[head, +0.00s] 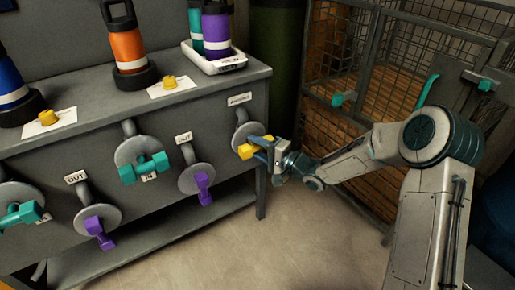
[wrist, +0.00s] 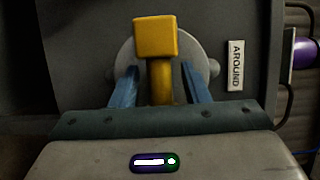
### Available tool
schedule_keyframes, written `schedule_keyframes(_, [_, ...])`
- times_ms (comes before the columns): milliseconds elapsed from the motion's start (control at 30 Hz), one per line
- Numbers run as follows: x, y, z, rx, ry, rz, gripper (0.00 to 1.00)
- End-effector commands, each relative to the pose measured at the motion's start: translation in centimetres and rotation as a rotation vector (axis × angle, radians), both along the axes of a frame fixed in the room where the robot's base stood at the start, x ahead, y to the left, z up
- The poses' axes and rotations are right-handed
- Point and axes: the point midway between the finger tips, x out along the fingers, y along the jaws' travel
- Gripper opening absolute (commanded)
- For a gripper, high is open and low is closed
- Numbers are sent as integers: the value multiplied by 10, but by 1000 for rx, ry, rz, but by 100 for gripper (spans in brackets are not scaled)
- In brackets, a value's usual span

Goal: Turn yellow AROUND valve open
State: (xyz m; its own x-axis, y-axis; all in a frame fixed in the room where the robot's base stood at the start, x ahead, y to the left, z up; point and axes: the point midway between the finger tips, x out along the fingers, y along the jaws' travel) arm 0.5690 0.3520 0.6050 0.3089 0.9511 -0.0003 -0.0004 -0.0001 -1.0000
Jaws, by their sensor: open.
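The yellow valve handle (head: 247,150) is on the front panel at the right end of the bench, below a small white label. In the wrist view the yellow handle (wrist: 156,38) stands in front of a round grey plate (wrist: 205,72), with the AROUND label (wrist: 236,65) to its right. My gripper (head: 261,150) is at the handle. In the wrist view its two blue fingers (wrist: 160,80) are open, one on each side of the yellow stem, with gaps showing between them and the stem.
Teal valves (head: 143,168) and purple valves (head: 202,181) line the panel to the left. Bottles, including an orange one (head: 127,47), and a white tray (head: 214,64) stand on the bench top. A wire cage (head: 368,50) stands at right. The floor (head: 290,235) in front is clear.

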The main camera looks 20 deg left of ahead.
Motion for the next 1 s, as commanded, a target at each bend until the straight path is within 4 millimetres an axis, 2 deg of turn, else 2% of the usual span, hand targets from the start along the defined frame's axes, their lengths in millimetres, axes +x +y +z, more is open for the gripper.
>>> schedule_keyframes(67, [0,0,0,0,0,0,42])
schedule_keyframes(200, [0,0,0,0,0,0,3])
schedule_keyframes(233, [0,0,0,0,0,0,0])
schedule_keyframes(667, [0,0,3,-44,-51,0,0])
schedule_keyframes(1000, [-1,0,4,-214,-247,1,0])
